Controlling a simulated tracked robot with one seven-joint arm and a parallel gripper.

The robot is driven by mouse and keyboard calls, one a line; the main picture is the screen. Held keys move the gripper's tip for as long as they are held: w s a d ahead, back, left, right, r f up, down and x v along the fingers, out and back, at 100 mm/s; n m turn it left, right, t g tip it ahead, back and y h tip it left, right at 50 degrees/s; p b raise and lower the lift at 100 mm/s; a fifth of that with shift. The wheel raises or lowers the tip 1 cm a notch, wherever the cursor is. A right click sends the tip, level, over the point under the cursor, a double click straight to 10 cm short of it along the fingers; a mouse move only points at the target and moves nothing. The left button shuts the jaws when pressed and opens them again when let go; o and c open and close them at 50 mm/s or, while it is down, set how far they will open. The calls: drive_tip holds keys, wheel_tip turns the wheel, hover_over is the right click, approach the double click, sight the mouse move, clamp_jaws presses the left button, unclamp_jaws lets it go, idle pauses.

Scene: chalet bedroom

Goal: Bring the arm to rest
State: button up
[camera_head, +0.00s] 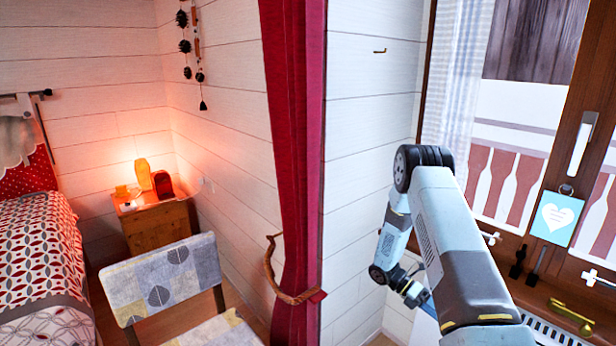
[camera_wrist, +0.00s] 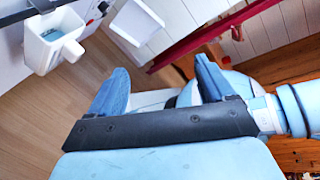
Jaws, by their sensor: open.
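My arm shows at the right of the head view, bent at a dark-capped elbow, its forearm folded down beside the white plank wall. My gripper (camera_wrist: 161,66) is open, with its two blue fingers well apart in the wrist view. I see nothing held between them; wood floor and a pale rounded shape lie beyond. In the head view my gripper is low behind the upper arm link and only partly visible, so its fingertips cannot be made out there.
A red curtain (camera_head: 298,150) hangs left of my arm. A patterned chair (camera_head: 165,280), bedside table (camera_head: 155,228) and bed (camera_head: 40,260) stand further left. The window (camera_head: 510,130) and its cluttered sill are close on the right. A white bin-like container (camera_wrist: 48,40) shows in the wrist view.

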drive_tip(key=s+a+r+m+t+y, duration=0.2)
drive_tip(key=a+r+m, duration=0.15)
drive_tip(key=r, duration=0.65)
drive_tip(key=s+a+r+m+t+y, duration=0.2)
drive_tip(key=r+m, duration=0.2)
drive_tip(key=r, duration=0.7)
drive_tip(key=s+a+r+m+t+y, duration=0.2)
drive_tip(key=r+m, duration=0.2)
drive_tip(key=r, duration=0.6)
drive_tip(key=s+a+r+m+t+y, duration=0.2)
drive_tip(key=s+a+r+m+t, duration=0.2)
drive_tip(key=s+r, duration=0.4)
drive_tip(key=s+a+r+m+t+y, duration=0.2)
drive_tip(key=s+a+r+m+t, duration=0.3)
drive_tip(key=s, duration=0.7)
wheel_tip(320, 180, up, 3)
drive_tip(key=shift+f+m+y, duration=0.1)
drive_tip(key=shift+m+y, duration=0.25)
drive_tip(key=shift+y, duration=0.05)
drive_tip(key=shift+c, duration=0.4)
